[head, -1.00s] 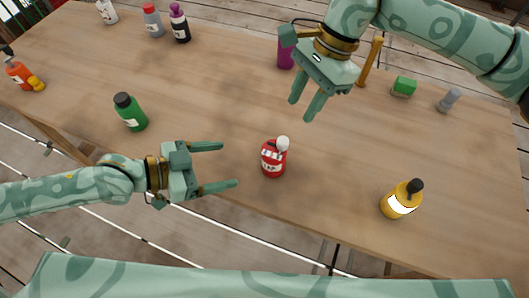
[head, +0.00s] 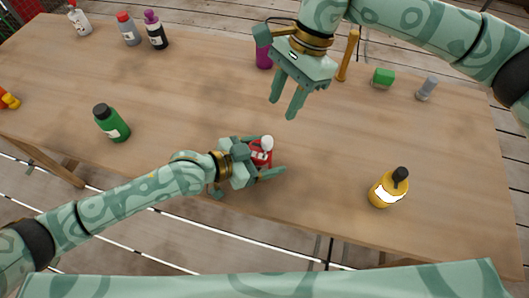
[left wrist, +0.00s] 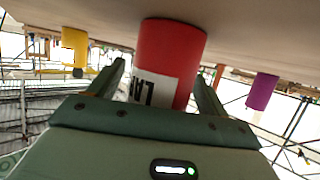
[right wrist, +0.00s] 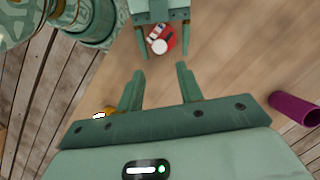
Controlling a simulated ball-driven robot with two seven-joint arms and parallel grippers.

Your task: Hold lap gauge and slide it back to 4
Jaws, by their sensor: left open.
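The lap gauge is a small red cylinder (head: 261,155) with a white label and a white knob on top, near the front edge of the table. In the left wrist view the red cylinder (left wrist: 170,55) stands between the two fingers, its label partly showing "LAP". My left gripper (head: 268,160) is open, with its fingers on either side of the gauge; I cannot tell whether they touch it. My right gripper (head: 283,103) is open and empty above the table, behind the gauge. In the right wrist view the gauge (right wrist: 162,42) lies beyond the right fingertips (right wrist: 160,75).
A yellow bottle (head: 387,190) stands to the right, a green bottle (head: 112,124) to the left. A purple cylinder (head: 264,56), a wooden peg (head: 348,56), a green block (head: 383,78) and a grey piece (head: 427,88) are at the back.

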